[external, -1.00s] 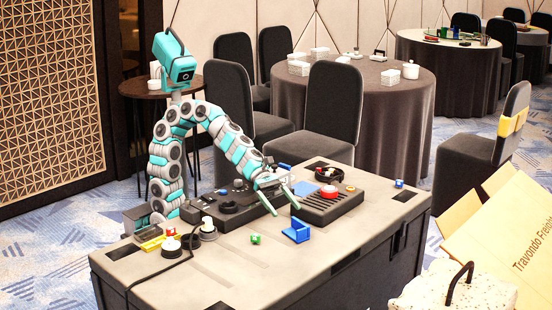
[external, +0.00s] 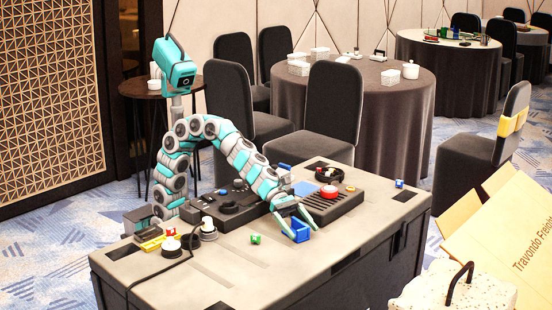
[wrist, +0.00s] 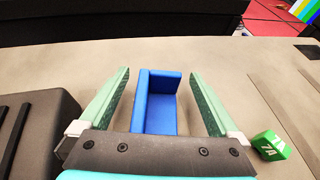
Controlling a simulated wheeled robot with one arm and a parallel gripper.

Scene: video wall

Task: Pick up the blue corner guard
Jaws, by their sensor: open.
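The blue corner guard (wrist: 156,105) lies on the table top (external: 215,275). In the wrist view it sits between the two fingers of my gripper (wrist: 160,98), with a small gap to the left finger and a wider gap to the right one. My gripper is open. In the external view the gripper (external: 302,229) reaches down over the corner guard (external: 300,232), and the fingers partly cover it. In the wrist view the gripper body hides the near end of the guard.
A small green cube (wrist: 270,145) lies right of the gripper in the wrist view. A dark console (external: 325,205) with a red round part stands behind the guard. A black cable (external: 150,275) crosses the table's left part.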

